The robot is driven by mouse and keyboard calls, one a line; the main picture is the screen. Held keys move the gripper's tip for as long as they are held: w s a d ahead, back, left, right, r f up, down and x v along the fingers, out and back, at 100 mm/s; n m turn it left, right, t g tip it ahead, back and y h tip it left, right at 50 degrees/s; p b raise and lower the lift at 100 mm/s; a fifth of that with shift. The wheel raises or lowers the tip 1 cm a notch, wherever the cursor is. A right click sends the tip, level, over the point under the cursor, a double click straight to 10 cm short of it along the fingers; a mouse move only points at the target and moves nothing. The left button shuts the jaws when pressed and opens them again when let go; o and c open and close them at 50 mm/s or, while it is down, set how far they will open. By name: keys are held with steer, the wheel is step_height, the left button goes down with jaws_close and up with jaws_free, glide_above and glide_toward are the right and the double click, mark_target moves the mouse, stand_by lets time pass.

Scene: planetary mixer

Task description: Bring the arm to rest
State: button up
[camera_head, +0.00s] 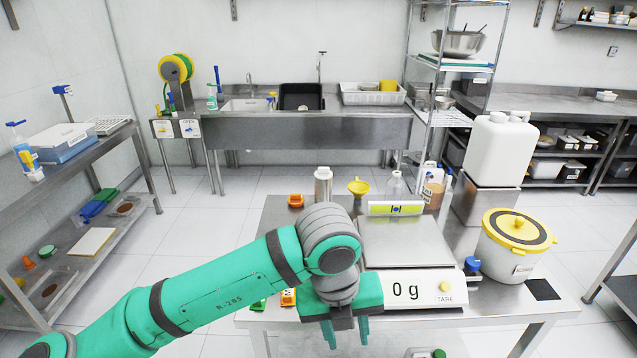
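My arm is teal with dark grey joints and reaches from the lower left of the head view to the near edge of the steel table (475,322). My gripper (346,334) is at the arm's end and points down at the table's front edge. Its two teal fingers are apart, with nothing seen between them. It is just left of the scale's display, which reads 0 g. The scale (405,244) has a bare steel plate. Whether the gripper touches the table or scale cannot be told.
On the table are a yellow-lidded white bucket (513,257), a yellow funnel (358,187), a metal canister (323,186) and an orange piece (295,200). A white jerrycan (499,150) stands behind right. A shelf rack (75,250) stands left. The floor between is clear.

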steer(key=w+d+r+n+t+h, duration=0.35)
steer(key=d+n+h, duration=0.3)
steer(key=d, duration=0.35)
steer(key=w+d+r+n+t+h, duration=0.3)
steer(key=d+r+n+t+h, duration=0.15)
steer(key=d+h, duration=0.4)
steer(key=a+f+n+t+y, duration=0.55)
steer(key=f+n+t, duration=0.25)
steer(key=n, duration=0.7)
steer(key=s+a+f+n+t+y, duration=0.1)
steer(key=s+a+f+n+y, duration=0.25)
steer(key=f, duration=0.35)
steer(key=s+a+f+n+y, duration=0.3)
steer(key=s+f+n+y, duration=0.1)
steer(key=f+n, duration=0.15)
steer(key=s+a+f+y, duration=0.1)
steer(key=s+a+f, duration=0.2)
steer(key=s, duration=0.5)
steer(key=s+a+f+g+y, duration=0.1)
steer(key=s+a+f, duration=0.2)
steer(key=s, duration=0.6)
steer(key=s+a+f+g+y, duration=0.1)
steer(key=s+a+f, duration=0.2)
steer(key=s+a, duration=0.2)
steer(key=s, duration=0.3)
steer(key=shift+s+a+y, duration=0.15)
steer(key=shift+a+y, duration=0.1)
steer(key=shift+y, duration=0.15)
